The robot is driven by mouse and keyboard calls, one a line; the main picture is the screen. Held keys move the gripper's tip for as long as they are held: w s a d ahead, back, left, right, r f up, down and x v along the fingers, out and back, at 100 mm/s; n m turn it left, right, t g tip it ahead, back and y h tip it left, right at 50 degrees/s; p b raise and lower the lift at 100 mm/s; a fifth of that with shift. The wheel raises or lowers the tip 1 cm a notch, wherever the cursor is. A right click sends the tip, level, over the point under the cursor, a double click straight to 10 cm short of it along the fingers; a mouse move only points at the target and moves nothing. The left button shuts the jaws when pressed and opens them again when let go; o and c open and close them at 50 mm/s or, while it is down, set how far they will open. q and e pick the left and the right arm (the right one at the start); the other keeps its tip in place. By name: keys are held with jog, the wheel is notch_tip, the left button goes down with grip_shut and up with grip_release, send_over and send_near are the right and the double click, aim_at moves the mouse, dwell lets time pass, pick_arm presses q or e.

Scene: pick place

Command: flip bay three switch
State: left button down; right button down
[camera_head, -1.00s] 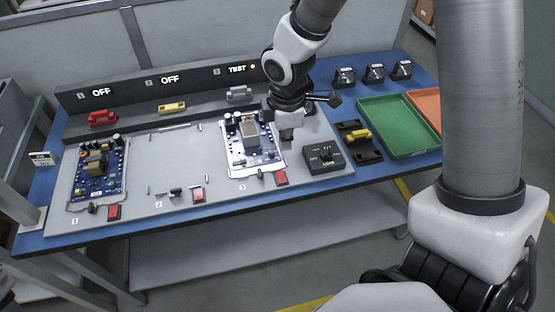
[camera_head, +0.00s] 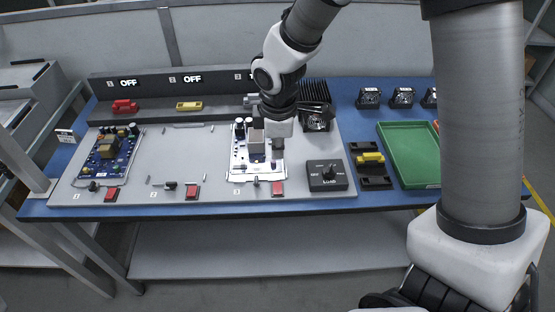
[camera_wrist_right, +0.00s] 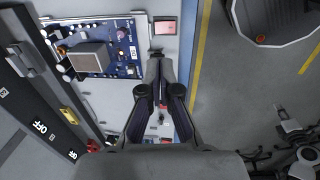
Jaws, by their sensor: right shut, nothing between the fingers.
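Bay three, at the middle right of the grey panel (camera_head: 215,186) in the head view, holds a blue circuit board (camera_head: 240,160) in a white frame. Its small dark toggle switch (camera_head: 256,182) stands at the panel's front edge, left of a red button (camera_head: 277,188). My right gripper (camera_head: 278,153) points down over the board's right side, shut and empty. In the right wrist view the closed fingers (camera_wrist_right: 157,68) end close to the dark switch (camera_wrist_right: 155,53), below the red button (camera_wrist_right: 165,27); I cannot tell whether they touch. My left gripper is out of view.
A black LOAD knob box (camera_head: 327,175) stands right of bay three. Beyond it are black holders with a yellow part (camera_head: 370,158) and a green tray (camera_head: 408,152). Bay one holds another board (camera_head: 108,150); bay two is empty. Bays one and two displays read OFF.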

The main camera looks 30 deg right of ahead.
aim_at(277, 185)
jog(key=f+b, duration=0.1)
jog(key=f, duration=0.3)
jog(key=w+f+b, duration=0.1)
jog(key=f, duration=0.3)
jog(key=f+b, duration=0.1)
jog(key=f, duration=0.3)
jog(key=shift+w+d+f, duration=0.25)
jog(key=shift+d+f, duration=0.05)
jog(key=shift+d, duration=0.05)
jog(key=shift+f+b, duration=0.3)
jog(key=shift+f, duration=0.05)
jog(key=shift+r, duration=0.15)
